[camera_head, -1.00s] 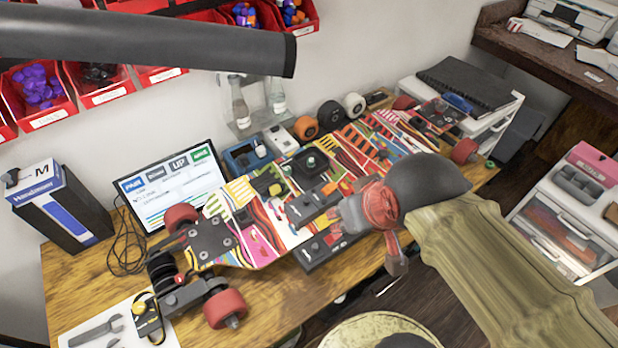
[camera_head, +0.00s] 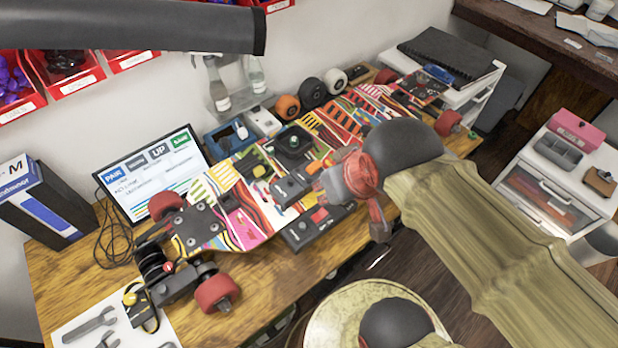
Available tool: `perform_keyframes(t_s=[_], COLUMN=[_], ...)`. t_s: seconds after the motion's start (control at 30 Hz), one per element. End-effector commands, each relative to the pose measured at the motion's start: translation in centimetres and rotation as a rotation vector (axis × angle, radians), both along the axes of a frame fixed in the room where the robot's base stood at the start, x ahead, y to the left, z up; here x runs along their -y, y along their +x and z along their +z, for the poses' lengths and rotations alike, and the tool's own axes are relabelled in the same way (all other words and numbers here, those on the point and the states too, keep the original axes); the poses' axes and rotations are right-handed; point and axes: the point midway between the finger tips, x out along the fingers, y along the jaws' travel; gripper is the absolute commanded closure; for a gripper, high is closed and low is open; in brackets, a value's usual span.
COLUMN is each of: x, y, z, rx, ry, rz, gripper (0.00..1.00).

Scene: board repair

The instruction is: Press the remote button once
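A flat black box with a red button (camera_head: 319,215) lies at the near edge of the skateboard. It may be the remote, but I cannot be sure. Another small dark device (camera_head: 292,187) sits on the colourful skateboard (camera_head: 222,178). My gripper (camera_head: 358,205), red and grey, hangs just right of the black box, over the board's near side. One finger points down past the board's edge. My wrist and sleeve hide part of the board, and I cannot see whether the fingers are apart or together.
The board lies across the wooden table (camera_head: 75,285). A monitor (camera_head: 155,175) stands behind its left end, beside a blue and black box (camera_head: 42,203). Wrenches (camera_head: 92,325) lie at front left. Loose wheels (camera_head: 288,108) and bottles (camera_head: 218,90) stand at the back. A drawer unit (camera_head: 545,190) is at right.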

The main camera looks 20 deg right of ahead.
Motion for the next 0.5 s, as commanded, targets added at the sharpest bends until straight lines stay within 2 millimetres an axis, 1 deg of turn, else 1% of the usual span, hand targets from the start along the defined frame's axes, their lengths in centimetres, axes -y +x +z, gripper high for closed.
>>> perform_keyframes(t_s=[0.07, 0.3, 0.5], x=[0.00, 0.00, 0.00], y=[0.00, 0.00, 0.00], z=[0.00, 0.00, 0.00], rx=[0.000, 0.000, 0.000], ry=[0.000, 0.000, 0.000], rz=[0.000, 0.000, 0.000], gripper=[0.86, 1.00, 1.00])
